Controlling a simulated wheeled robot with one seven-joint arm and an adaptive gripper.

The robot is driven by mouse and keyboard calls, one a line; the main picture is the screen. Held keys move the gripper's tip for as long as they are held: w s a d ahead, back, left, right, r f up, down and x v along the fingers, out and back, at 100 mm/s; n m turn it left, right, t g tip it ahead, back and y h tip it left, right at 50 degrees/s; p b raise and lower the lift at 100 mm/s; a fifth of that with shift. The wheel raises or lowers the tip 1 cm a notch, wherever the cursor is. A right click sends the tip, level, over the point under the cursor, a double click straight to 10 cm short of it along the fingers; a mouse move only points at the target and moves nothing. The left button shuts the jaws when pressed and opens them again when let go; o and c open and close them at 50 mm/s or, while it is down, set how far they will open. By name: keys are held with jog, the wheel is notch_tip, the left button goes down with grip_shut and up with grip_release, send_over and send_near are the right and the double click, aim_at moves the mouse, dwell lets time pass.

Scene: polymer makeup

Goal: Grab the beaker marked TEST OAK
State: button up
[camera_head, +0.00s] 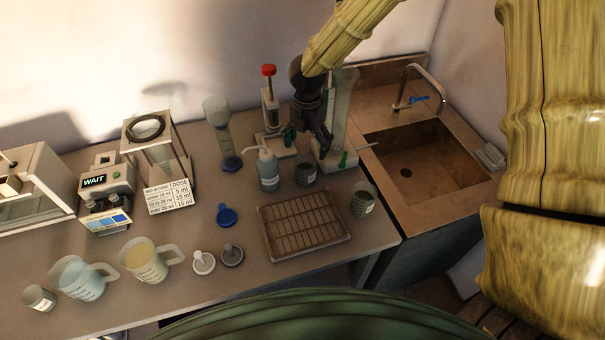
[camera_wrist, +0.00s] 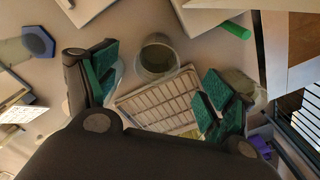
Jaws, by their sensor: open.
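A small grey beaker (camera_head: 305,171) stands on the bench behind the drying tray; in the wrist view its open rim (camera_wrist: 158,55) lies ahead of and between my fingers. A second small beaker (camera_head: 363,197) with a pale label stands right of the tray, partly behind my right finger in the wrist view (camera_wrist: 243,83). A third small beaker (camera_head: 38,298) stands at the far left front. No label is readable, so I cannot tell which says TEST OAK. My gripper (camera_head: 308,146) is open and empty above the bench, near the first beaker; its green-padded fingers show in the wrist view (camera_wrist: 161,92).
A wash bottle (camera_head: 268,171) stands close left of the first beaker. The slatted tray (camera_head: 264,242) lies in front. A tall stand (camera_head: 342,125) and a green stick (camera_head: 343,159) are behind and right. The sink (camera_head: 410,165) is at right; two jugs (camera_head: 145,262) (camera_head: 78,280) stand at left.

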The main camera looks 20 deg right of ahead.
aim_at(305, 155)
jog(key=f, duration=0.3)
jog(key=f+p, duration=0.1)
jog(key=f, duration=0.1)
jog(key=shift+w+a, duration=0.1)
jog(key=shift+a, duration=0.15)
jog(key=shift+s+f+p, duration=0.25)
jog(key=shift+f+p, duration=0.35)
jog(key=shift+f, duration=0.4)
jog(key=shift+s+f+p, duration=0.1)
jog(key=shift+f+p, duration=0.55)
jog(key=shift+f, duration=1.35)
jog(key=c, duration=1.1)
